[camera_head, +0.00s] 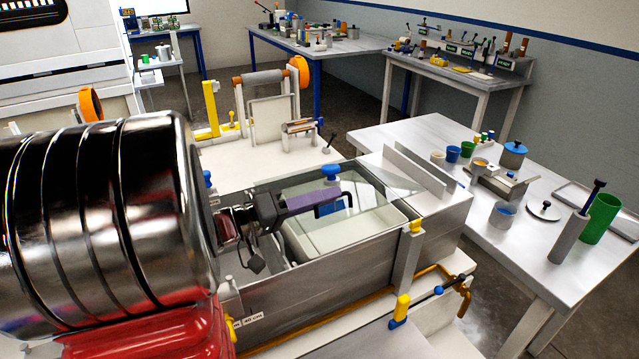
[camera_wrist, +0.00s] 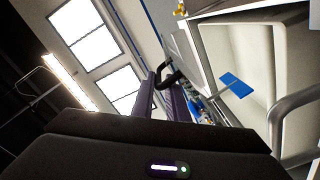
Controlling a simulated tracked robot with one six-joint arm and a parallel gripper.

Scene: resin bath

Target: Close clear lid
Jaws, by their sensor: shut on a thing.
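The clear lid (camera_head: 385,180) is a see-through pane over the grey metal bath (camera_head: 320,262) in the head view. The bath's pale inside shows through and below it. My gripper (camera_head: 338,194), with purple fingers, reaches in from the left, low over the bath. It is shut on a dark bar-like handle, seen at the fingertips in the head view (camera_head: 347,198) and in the wrist view (camera_wrist: 166,76). In the wrist view my gripper (camera_wrist: 165,84) partly hides the handle. I cannot tell exactly how far the lid is tilted.
A blue plate (camera_wrist: 235,85) is near the fingers. A blue knob (camera_head: 331,172) stands at the bath's back rim and a yellow fitting (camera_head: 416,226) at its front right corner. A white table (camera_head: 450,145) with cups and a green cylinder (camera_head: 600,218) is at right.

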